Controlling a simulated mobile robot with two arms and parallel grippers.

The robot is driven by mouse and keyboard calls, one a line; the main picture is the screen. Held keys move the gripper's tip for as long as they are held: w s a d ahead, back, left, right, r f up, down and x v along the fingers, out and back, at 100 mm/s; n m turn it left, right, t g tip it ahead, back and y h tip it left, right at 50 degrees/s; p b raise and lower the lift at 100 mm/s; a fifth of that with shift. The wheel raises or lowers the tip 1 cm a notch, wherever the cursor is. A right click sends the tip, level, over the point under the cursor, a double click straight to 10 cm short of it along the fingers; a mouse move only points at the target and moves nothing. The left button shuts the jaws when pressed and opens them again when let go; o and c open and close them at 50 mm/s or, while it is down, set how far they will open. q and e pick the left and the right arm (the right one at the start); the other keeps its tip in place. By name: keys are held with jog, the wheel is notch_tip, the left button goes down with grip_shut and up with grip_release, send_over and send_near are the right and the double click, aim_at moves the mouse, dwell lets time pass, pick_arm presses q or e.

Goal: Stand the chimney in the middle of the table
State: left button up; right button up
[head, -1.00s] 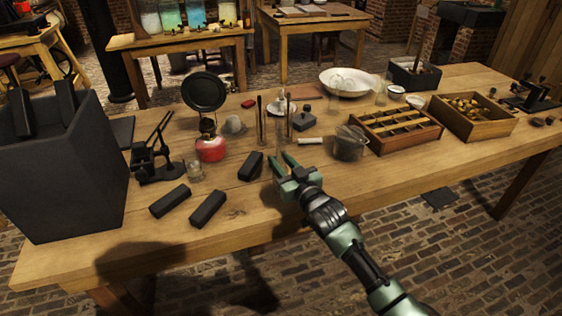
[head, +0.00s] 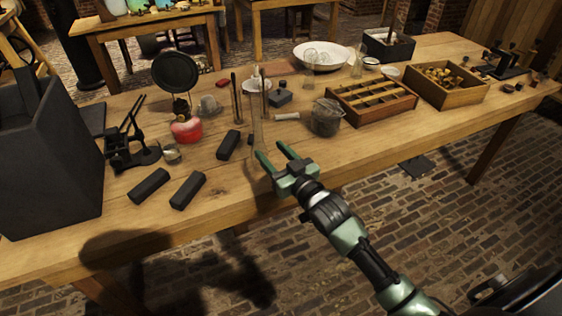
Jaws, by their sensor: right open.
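A clear, tall glass tube (head: 257,133), which looks like the chimney, stands upright near the middle of the table (head: 330,165). Its outline is faint against the wood. My right gripper (head: 269,150) is open, its two green fingers pointing at the tube's lower part from the front. The fingers look empty. I cannot tell whether either one touches the glass. My left gripper is not in view.
A red lamp (head: 187,130) with a dark round reflector stands to the left. Black blocks (head: 188,190) lie near the front. A grey pot (head: 327,118) and a divided wooden tray (head: 372,103) are to the right. The front table strip right of my gripper is clear.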

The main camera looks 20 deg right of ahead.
jog(key=shift+s+d, duration=0.25)
jog(key=shift+s, duration=0.9)
jog(key=shift+s+d, duration=0.2)
jog(key=shift+s, duration=0.9)
jog(key=s+f+g+h, duration=0.1)
jog(key=s+f+g, duration=0.3)
jog(key=f, duration=0.9)
jog(key=s+a+f+g, duration=0.15)
jog(key=s+f, duration=0.45)
jog(key=f, duration=0.7)
jog(key=s+f+g+h, duration=0.1)
jog(key=s+f+g, duration=0.35)
jog(key=f, duration=0.85)
jog(key=s+d+f+g, duration=0.1)
jog(key=s+f+g, duration=0.1)
jog(key=s+f, duration=0.4)
jog(key=s+d+f+g+h, duration=0.1)
jog(key=s+f, duration=0.5)
jog(key=s, duration=1)
jog(key=s+f+g, duration=0.3)
jog(key=s+f, duration=0.3)
jog(key=s, duration=0.6)
jog(key=shift+d+f+g, duration=0.3)
jog(key=shift+d, duration=0.1)
jog(key=shift+s, duration=0.1)
